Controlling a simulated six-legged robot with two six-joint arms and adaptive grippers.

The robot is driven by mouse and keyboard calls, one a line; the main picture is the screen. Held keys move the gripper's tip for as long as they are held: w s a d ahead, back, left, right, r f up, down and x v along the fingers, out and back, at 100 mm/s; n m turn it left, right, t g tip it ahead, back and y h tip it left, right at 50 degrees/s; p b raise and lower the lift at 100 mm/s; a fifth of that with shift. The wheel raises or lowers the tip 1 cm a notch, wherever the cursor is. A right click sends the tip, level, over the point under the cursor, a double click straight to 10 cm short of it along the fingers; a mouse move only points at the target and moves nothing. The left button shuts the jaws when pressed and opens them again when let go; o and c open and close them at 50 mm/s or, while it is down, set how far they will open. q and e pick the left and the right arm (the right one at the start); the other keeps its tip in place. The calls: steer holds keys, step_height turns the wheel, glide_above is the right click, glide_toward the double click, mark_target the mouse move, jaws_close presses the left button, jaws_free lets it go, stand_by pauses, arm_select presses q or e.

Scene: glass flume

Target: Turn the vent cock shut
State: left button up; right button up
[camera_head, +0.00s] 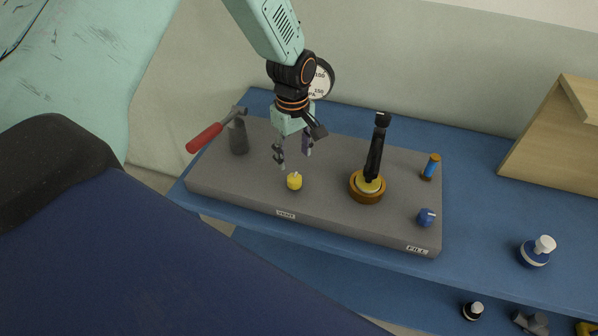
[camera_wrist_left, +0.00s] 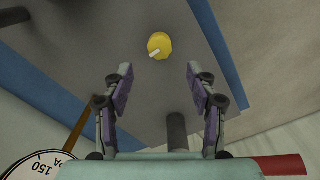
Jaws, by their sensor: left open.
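The vent cock is a small yellow knob (camera_head: 294,181) on the grey block, just behind the label that seems to read VENT (camera_head: 285,214). In the left wrist view the yellow knob (camera_wrist_left: 160,46) shows a pale pointer mark toward its lower left. My left gripper (camera_head: 293,157) is open and empty, pointing down above and slightly behind the knob. In the wrist view the gripper's fingertips (camera_wrist_left: 159,72) are spread wide, and the knob lies beyond them, centred in the gap and apart from both. My right gripper is not in view.
The grey block (camera_head: 330,210) stands on a blue bench (camera_head: 480,215). It carries a red-handled lever (camera_head: 205,138), a black upright (camera_head: 376,150) in a brass ring, a blue knob (camera_head: 426,217) by the FILL label and a blue-brown cylinder (camera_head: 431,167). A gauge (camera_head: 322,79) stands behind.

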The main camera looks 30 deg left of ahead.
mark_target(294, 177)
arm_select(q)
steer(key=shift+d+f, duration=0.1)
steer(key=shift+f, duration=0.05)
steer(key=f, duration=0.6)
steer(key=shift+a+f, duration=0.2)
steer(key=shift+f, duration=0.2)
steer(key=shift+w+d+f, duration=0.1)
steer(key=shift+d+f, duration=0.15)
steer(key=shift+r, duration=0.1)
steer(key=shift+a, duration=0.2)
steer(key=c, duration=0.4)
steer(key=shift+d, duration=0.1)
steer(key=c, duration=0.7)
